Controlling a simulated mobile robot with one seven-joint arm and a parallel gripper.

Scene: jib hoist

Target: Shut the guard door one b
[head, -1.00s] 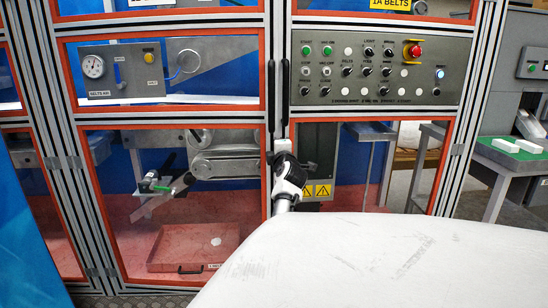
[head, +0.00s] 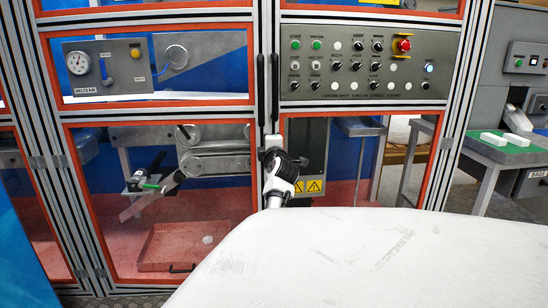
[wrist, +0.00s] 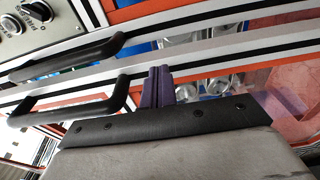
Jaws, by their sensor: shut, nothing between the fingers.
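Two framed guard door leaves with clear panes and orange edging meet mid-picture in the head view: the left leaf (head: 160,113) and the right leaf (head: 372,106). I cannot read which is one b, nor tell whether either stands slightly ajar. Each has a black upright handle at the meeting edge, the left handle (head: 261,88) and the right handle (head: 275,88). My gripper (head: 272,150) is at the lower ends of these handles. In the wrist view its purple fingers (wrist: 158,86) are together and empty, beside the end of the nearer handle (wrist: 75,103). Contact is unclear.
A control panel (head: 368,66) with a red stop button (head: 403,45) fills the right leaf's upper part. Machinery and a red tray (head: 180,246) show behind the left lower pane. A green-topped table (head: 505,150) stands at the right. My white arm covers the lower right.

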